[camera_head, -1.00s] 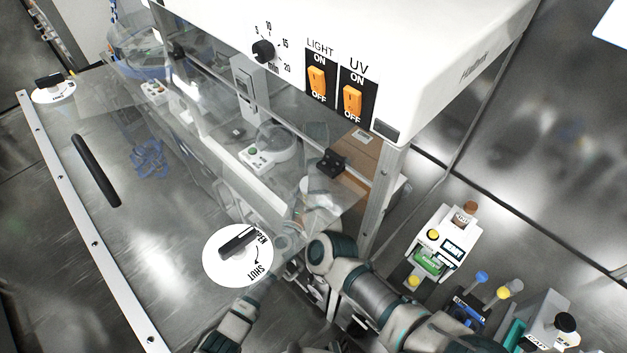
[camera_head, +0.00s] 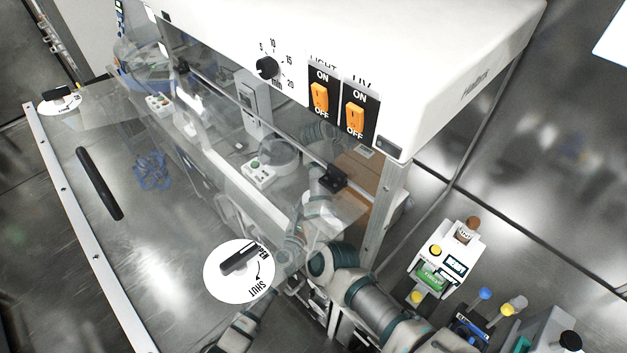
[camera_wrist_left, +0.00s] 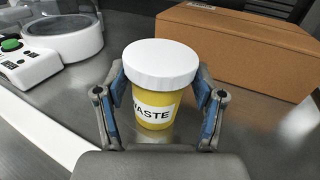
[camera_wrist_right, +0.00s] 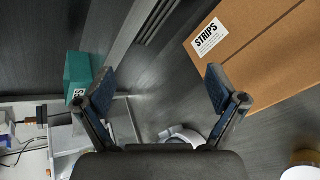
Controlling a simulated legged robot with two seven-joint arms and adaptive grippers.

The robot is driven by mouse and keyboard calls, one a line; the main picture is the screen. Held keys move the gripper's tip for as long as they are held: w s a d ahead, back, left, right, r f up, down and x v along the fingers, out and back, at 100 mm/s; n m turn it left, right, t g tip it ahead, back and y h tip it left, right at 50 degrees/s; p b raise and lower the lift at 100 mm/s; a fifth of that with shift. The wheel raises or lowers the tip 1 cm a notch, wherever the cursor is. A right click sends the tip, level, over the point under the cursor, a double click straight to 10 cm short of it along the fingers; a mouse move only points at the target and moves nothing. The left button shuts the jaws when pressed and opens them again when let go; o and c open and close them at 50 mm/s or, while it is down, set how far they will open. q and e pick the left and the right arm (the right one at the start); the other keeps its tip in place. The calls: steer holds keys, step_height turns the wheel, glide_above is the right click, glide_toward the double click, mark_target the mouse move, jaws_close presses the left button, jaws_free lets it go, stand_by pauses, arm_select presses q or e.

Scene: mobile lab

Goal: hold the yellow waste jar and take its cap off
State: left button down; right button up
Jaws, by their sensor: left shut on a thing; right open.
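The yellow waste jar (camera_wrist_left: 157,108) stands upright in the left wrist view, with its label facing me. Its white cap (camera_wrist_left: 161,63) is seated on top. My left gripper (camera_wrist_left: 161,100) is shut on the jar, one finger on each side of the body below the cap. My right gripper (camera_wrist_right: 150,88) is open, with nothing between its fingers. In the right wrist view the jar's white cap (camera_wrist_right: 301,173) shows at the lower right corner, outside the right fingers. In the head view the jar and fingertips cannot be made out clearly through the glass.
A cardboard box marked STRIPS (camera_wrist_right: 265,60) lies close behind the jar and right of my right fingers. A white device with a green button (camera_wrist_left: 28,62) stands left of the jar. A teal box (camera_wrist_right: 80,77) is beside the right gripper. The clear hood front (camera_head: 220,170) encloses the space.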

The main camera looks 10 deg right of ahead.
steer(key=w+a+r+n+t, duration=0.25)
steer(key=r+n+t, duration=0.25)
steer(key=r, duration=0.3)
steer(key=w+a+r+n+t, duration=0.2)
steer(key=w+r+n+t, duration=0.1)
steer(key=r+n+t, duration=0.4)
steer(key=w+a+n+g+y, duration=0.1)
steer(key=a+n+y, duration=1.4)
steer(key=n, duration=0.2)
steer(key=s+a+f+n+g, duration=0.25)
steer(key=f+n+g, duration=0.2)
steer(key=f, duration=0.35)
steer(key=s+a+f+n+g, duration=0.1)
steer(key=s+f+n+g, duration=0.2)
steer(key=f+g, duration=0.35)
steer(key=s+d+f+g+h, duration=0.2)
steer(key=s+d, duration=0.1)
steer(key=s, duration=0.1)
steer(key=s+d+f+g+h, duration=0.2)
steer(key=s+d+f+g, duration=0.1)
steer(key=s, duration=0.1)
steer(key=s+d+f+g+h, duration=0.2)
steer(key=s+d+f+g, duration=0.1)
steer(key=s, duration=0.2)
steer(key=shift+s+f, duration=0.2)
steer(key=shift+f, duration=0.1)
step_height(320, 180, down, 8)
steer(key=shift+r, duration=0.25)
